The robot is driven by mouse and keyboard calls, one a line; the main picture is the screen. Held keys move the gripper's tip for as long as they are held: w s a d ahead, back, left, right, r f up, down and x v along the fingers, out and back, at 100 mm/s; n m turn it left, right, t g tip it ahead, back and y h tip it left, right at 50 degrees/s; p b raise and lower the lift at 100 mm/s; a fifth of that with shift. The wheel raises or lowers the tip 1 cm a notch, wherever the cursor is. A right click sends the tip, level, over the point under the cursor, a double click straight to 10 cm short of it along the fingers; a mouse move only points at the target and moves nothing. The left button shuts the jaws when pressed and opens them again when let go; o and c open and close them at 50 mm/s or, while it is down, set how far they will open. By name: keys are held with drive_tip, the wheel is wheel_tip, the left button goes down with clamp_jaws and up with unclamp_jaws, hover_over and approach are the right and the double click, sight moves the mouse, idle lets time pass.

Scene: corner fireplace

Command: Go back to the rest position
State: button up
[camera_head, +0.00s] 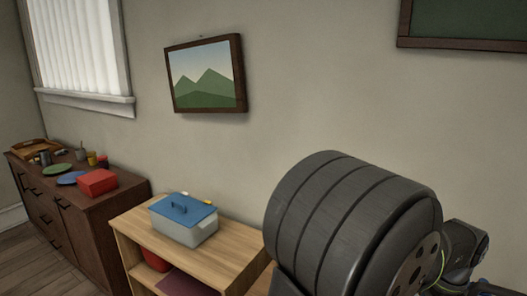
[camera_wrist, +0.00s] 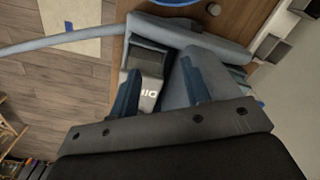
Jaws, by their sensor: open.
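My gripper (camera_wrist: 160,64) shows in the wrist view with its two blue fingers apart. Nothing is held between them. In the head view my dark arm fills the lower right, and the gripper's fingers are not seen there.
A light wood shelf (camera_head: 229,247) bears a grey box with a blue lid (camera_head: 185,222). A dark sideboard (camera_head: 91,226) at left bears a red box (camera_head: 97,182), plates and a tray. A framed picture (camera_head: 205,75) hangs on the wall. Wood floor (camera_wrist: 50,80) shows below the wrist.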

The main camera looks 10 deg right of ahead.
drive_tip(key=s+d+r+n, duration=0.2)
drive_tip(key=s+r+n, duration=0.2)
drive_tip(key=s, duration=0.6)
drive_tip(key=s+d+r+n, duration=0.1)
drive_tip(key=s+r+n, duration=0.3)
drive_tip(key=s, duration=0.6)
drive_tip(key=shift+s+d+r, duration=0.25)
drive_tip(key=shift+d+r, duration=0.1)
drive_tip(key=shift+r, duration=0.85)
drive_tip(key=o, duration=0.3)
drive_tip(key=shift+w, duration=0.1)
drive_tip(key=o, duration=1)
drive_tip(key=w+d+n, duration=0.1)
drive_tip(key=w, duration=0.3)
drive_tip(key=w+r+n, duration=0.1)
drive_tip(key=w, duration=0.2)
drive_tip(key=w+d+r+n, duration=0.1)
drive_tip(key=w, duration=0.3)
drive_tip(key=shift+w+d+n, duration=0.3)
drive_tip(key=shift+w+n, duration=0.05)
drive_tip(key=shift+n, duration=0.05)
drive_tip(key=shift+c, duration=0.2)
wheel_tip(320, 180, down, 10)
drive_tip(key=shift+r, duration=0.1)
wheel_tip(320, 180, up, 10)
